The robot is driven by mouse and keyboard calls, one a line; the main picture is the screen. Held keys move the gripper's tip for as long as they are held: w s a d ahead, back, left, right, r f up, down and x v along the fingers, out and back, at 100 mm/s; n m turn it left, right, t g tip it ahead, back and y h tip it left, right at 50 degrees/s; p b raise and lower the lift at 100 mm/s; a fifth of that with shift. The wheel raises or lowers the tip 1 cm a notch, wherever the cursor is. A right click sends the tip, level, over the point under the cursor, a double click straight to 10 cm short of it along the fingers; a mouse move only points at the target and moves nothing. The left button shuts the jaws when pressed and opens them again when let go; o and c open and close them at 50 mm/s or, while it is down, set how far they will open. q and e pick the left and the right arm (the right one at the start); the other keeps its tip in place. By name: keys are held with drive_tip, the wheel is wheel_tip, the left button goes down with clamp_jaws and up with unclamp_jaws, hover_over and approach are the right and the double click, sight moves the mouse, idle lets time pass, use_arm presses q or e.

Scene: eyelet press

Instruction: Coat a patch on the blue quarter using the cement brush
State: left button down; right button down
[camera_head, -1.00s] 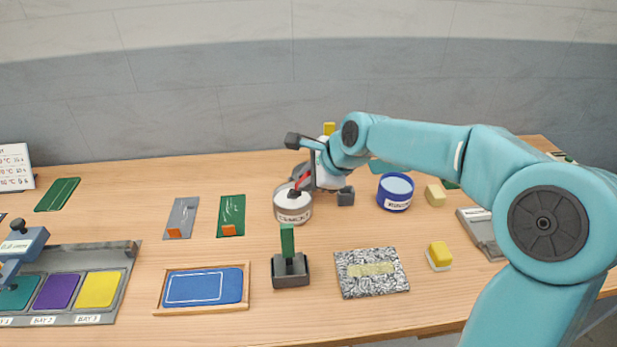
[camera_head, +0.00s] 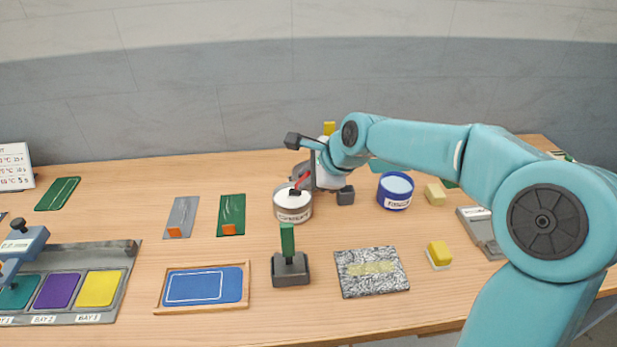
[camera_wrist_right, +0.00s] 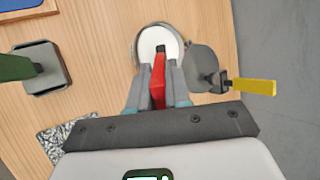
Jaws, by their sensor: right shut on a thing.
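My right gripper (camera_head: 307,175) is shut on the red handle of the cement brush (camera_head: 301,181). The brush's dark head is at the mouth of the white cement can (camera_head: 292,214); I cannot tell how deep it reaches. In the right wrist view the red brush (camera_wrist_right: 158,80) lies between the fingers, its tip over the white contents of the can (camera_wrist_right: 150,42). The blue quarter (camera_head: 205,286), a blue panel with a white outline in a wooden frame, lies flat at the front left. My left gripper is not in view.
A dark block with an upright green handle (camera_head: 288,243) stands between the can and the table's front. A speckled slab (camera_head: 372,285), a blue tin (camera_head: 395,204) and a yellow-topped block (camera_head: 439,253) are to the right. The colour-bay tray (camera_head: 130,262) is at left.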

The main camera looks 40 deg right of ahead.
wheel_tip(320, 180, up, 7)
drive_tip(key=p, duration=0.6)
drive_tip(key=shift+r+p, duration=0.1)
drive_tip(key=shift+p, duration=0.3)
drive_tip(key=shift+a, duration=0.1)
idle(0.3)
